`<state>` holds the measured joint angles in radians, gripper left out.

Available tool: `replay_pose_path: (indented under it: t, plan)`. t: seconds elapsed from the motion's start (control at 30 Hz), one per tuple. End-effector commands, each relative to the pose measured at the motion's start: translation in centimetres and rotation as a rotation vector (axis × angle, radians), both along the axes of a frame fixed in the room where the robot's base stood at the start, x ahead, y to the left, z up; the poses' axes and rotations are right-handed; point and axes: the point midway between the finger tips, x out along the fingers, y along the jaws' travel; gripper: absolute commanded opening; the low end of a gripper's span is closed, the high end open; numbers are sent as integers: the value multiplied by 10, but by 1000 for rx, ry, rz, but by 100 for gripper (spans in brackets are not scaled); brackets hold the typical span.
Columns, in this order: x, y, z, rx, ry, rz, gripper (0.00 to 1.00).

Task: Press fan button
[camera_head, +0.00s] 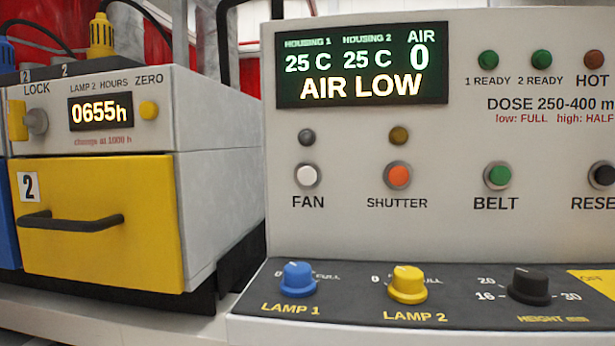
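The fan button (307,176) is a round white button in a metal ring on the grey control panel (350,225). The word FAN is printed below it. A dark grey, unlit lamp (306,137) sits above it. The display (361,66) above reads 25 C for both housings, AIR 0 and AIR LOW. My gripper does not show in this view, so where it is relative to the button cannot be seen.
Orange shutter button (398,176), green belt button (497,176) and black reset button (603,175) lie to the right. Blue (298,279), yellow (407,284) and black knobs (529,285) stand out below. A yellow drawer (100,222) with a black handle is at left.

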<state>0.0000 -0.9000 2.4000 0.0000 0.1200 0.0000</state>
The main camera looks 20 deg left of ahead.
Motion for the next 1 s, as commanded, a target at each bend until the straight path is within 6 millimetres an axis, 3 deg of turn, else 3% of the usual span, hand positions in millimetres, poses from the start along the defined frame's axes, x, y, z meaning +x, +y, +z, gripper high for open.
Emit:
replay_pose_path:
  t: [0.03, 0.17, 1.0]
  plan:
    - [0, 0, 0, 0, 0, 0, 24]
    - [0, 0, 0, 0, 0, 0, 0]
    - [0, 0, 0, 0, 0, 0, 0]
